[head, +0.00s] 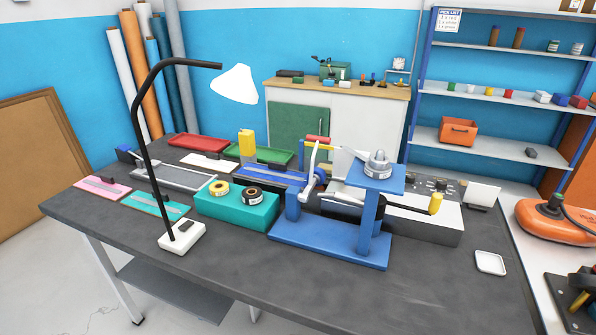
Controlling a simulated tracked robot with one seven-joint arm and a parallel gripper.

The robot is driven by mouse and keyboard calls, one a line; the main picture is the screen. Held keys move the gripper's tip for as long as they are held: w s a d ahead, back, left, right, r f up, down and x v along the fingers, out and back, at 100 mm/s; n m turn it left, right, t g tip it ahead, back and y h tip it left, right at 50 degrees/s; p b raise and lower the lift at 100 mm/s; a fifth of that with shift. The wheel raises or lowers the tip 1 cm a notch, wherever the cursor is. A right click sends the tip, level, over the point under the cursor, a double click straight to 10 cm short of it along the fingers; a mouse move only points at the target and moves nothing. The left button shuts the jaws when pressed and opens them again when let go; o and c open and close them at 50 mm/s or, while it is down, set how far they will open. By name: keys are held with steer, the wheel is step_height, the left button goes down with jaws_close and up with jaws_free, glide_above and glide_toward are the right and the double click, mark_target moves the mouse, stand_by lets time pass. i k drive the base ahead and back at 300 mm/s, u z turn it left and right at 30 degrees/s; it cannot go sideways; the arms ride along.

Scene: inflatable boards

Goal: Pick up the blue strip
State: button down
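A blue tray-like piece (262,179) lies on the dark workbench (410,290), behind the teal box and left of the blue press. A thin lighter line runs along it. I cannot tell whether this is the blue strip or a tray holding strips. No other separate blue strip can be made out at this size. The right end of the blue piece is partly hidden by the press. My gripper is not in view, and no part of my arm shows.
The blue press (330,250) stands mid-bench. The teal box (235,208) holds two tape rolls. A black lamp (137,140) rises at front left, its arm reaching over the bench. Red (198,143) and green (277,156) trays lie behind. The bench's front right is mostly clear.

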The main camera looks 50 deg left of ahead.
mark_target(276, 173)
steer(key=z, duration=1)
steer(key=i, duration=0.1)
steer(key=u, duration=3.15)
steer(key=k, duration=0.8)
steer(key=u, duration=0.15)
steer(key=i, duration=0.8)
steer(key=z, duration=0.1)
